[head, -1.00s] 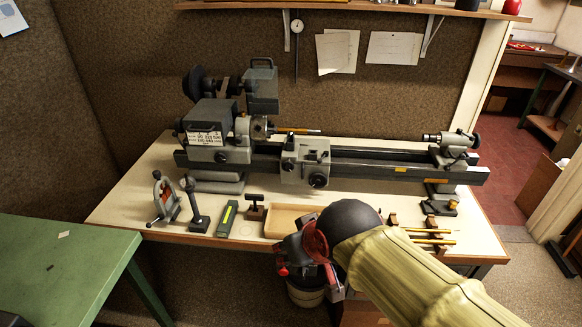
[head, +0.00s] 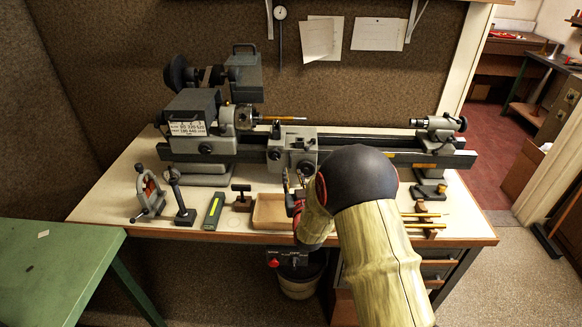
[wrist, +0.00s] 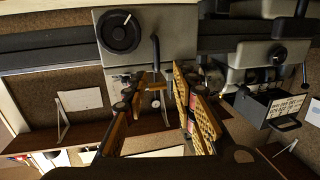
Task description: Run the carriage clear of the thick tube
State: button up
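The carriage (head: 292,150) is a grey block with knobs on its front, sitting on the lathe's dark bed. A brass-coloured tube (head: 275,118) with a thinner silvery end runs right from the chuck (head: 243,118). In the picture its right part lies just above the carriage; I cannot tell their exact gap. My gripper (head: 294,180) is in front of and below the carriage, partly hidden by my arm. In the wrist view my gripper (wrist: 165,88) is open and empty, its padded fingers apart. The carriage (wrist: 175,28), its round knob (wrist: 120,31) and a dark lever (wrist: 155,50) show beyond them.
The tailstock (head: 438,129) stands at the bed's right end, with clear bed between it and the carriage. A wooden tray (head: 270,222), small tools and brass tubes (head: 425,225) on supports lie along the bench front. A wall shelf is above.

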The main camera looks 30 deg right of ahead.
aim_at(290, 162)
jog(key=x, duration=0.4)
jog(key=b+x, duration=0.1)
jog(key=x, duration=0.2)
jog(key=shift+w+d+f, duration=0.15)
jog(key=shift+w+d, duration=0.1)
jog(key=shift+d, duration=0.1)
jog(key=shift+c, duration=0.8)
grip_shut()
